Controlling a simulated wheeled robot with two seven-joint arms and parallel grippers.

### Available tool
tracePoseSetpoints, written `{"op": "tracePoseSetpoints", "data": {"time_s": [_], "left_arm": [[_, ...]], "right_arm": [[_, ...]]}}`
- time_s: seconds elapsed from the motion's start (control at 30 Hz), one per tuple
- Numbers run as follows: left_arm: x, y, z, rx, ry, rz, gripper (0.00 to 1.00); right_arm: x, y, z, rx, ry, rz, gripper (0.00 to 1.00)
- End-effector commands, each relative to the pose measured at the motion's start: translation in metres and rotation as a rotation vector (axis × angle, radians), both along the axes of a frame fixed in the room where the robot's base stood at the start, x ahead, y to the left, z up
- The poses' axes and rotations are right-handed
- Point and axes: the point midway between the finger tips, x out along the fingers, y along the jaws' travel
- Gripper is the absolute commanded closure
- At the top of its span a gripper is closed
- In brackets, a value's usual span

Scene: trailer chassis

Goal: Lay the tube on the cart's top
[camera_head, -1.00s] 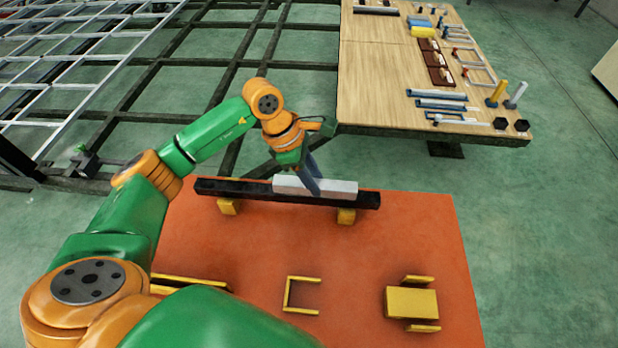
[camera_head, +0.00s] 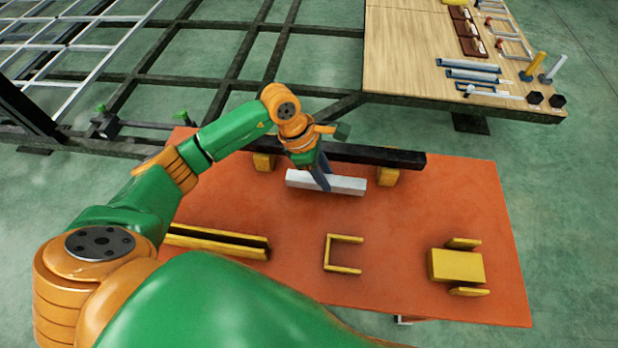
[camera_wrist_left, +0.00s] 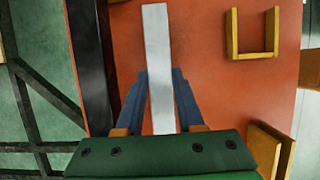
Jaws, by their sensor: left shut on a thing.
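The tube (camera_head: 350,186) is a light grey, square-sided bar, and it lies across my left gripper (camera_head: 323,181) in the head view. The left fingers are shut on its middle part, one on each side, as the left wrist view shows for both tube (camera_wrist_left: 157,40) and gripper (camera_wrist_left: 160,75). The tube is over the orange cart top (camera_head: 400,230), just on the near side of a black beam (camera_head: 385,157). Whether the tube touches the top cannot be told. My right gripper is not in view.
The black beam rests on yellow blocks (camera_head: 387,177) along the cart's far edge. A yellow U-shaped bracket (camera_head: 328,252), a yellow channel (camera_head: 215,240) and a yellow block holder (camera_head: 456,265) stand nearer. The top between beam and brackets is clear. A wooden table (camera_head: 430,75) stands beyond.

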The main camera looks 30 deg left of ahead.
Motion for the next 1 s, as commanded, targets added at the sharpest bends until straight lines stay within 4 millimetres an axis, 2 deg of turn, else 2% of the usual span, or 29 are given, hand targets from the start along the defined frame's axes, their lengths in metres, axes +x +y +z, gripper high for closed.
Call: {"op": "tracePoseSetpoints", "data": {"time_s": [0.03,0.1,0.3,0.33,0.4,0.43,0.77,0.87,1.0], "left_arm": [[-0.003,-0.005,-0.02,-0.002,0.003,-0.006,1.0],[-0.005,-0.011,-0.032,-0.001,0.002,-0.01,1.0],[-0.005,-0.012,-0.03,0.001,0.001,-0.01,1.0],[-0.006,-0.012,-0.03,0.001,0.002,-0.009,0.55],[-0.006,-0.012,-0.03,0.002,0.001,-0.009,0.36],[-0.006,-0.012,-0.03,0.002,0.001,-0.009,0.33],[-0.005,-0.009,-0.025,0.002,-0.002,-0.009,0.33],[-0.006,-0.001,-0.005,0.003,-0.006,-0.007,0.33],[-0.01,0.014,0.032,0.003,-0.007,-0.009,0.33]], "right_arm": [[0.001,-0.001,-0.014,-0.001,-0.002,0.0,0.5],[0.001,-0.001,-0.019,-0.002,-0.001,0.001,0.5],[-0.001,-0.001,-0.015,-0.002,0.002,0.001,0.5],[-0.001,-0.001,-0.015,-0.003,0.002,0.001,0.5],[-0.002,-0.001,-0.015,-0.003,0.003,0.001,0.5],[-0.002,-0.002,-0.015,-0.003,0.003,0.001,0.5],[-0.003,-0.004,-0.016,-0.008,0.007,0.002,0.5],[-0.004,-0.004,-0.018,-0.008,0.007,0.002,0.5],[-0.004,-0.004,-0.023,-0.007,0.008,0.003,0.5]]}}
